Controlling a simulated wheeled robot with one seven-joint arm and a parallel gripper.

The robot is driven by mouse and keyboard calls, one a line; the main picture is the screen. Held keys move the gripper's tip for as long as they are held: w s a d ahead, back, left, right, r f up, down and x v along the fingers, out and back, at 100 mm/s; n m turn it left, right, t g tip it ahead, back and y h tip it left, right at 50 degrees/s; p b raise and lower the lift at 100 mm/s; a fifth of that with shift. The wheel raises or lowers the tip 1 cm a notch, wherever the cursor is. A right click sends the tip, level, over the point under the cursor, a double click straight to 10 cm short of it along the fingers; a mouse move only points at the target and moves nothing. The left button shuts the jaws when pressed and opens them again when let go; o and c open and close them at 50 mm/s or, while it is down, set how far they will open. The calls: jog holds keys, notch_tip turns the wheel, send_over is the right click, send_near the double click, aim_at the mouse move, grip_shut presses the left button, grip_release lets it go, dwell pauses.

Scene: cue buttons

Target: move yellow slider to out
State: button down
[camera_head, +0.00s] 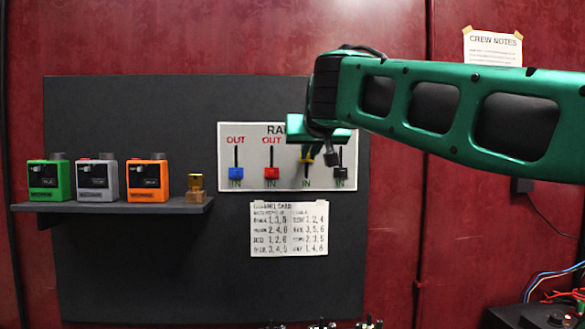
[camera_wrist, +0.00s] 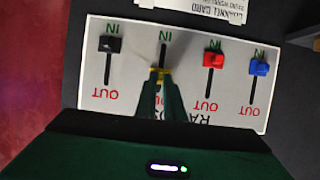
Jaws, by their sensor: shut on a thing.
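The panel (camera_head: 225,185) on the dark board carries several sliders in upright slots, marked OUT at the top and IN at the bottom. The yellow slider (camera_head: 305,157) is partly hidden by my gripper. In the wrist view, where the panel appears upside down, the yellow slider (camera_wrist: 158,73) shows between the fingertips of my gripper (camera_wrist: 158,84), which is shut on it. It sits partway along its slot, with bare slot toward IN. The blue slider (camera_head: 236,173), red slider (camera_head: 271,172) and black slider (camera_head: 341,173) sit near IN.
A shelf (camera_head: 110,206) at left holds green (camera_head: 48,180), grey (camera_head: 95,180) and orange (camera_head: 148,180) boxes and a small amber item (camera_head: 195,187). A printed card (camera_head: 289,229) hangs below the panel. Wires and a dark box (camera_head: 530,315) are at lower right.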

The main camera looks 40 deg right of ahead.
jog(key=shift+w+a+r, duration=0.1)
jog(key=shift+a+r, duration=0.05)
jog(key=shift+r, duration=0.35)
jog(key=c, duration=1.8)
grip_release()
jog(key=shift+c, duration=0.2)
jog(key=v, duration=1)
jog(key=shift+s, duration=0.3)
jog(key=shift+a, duration=0.15)
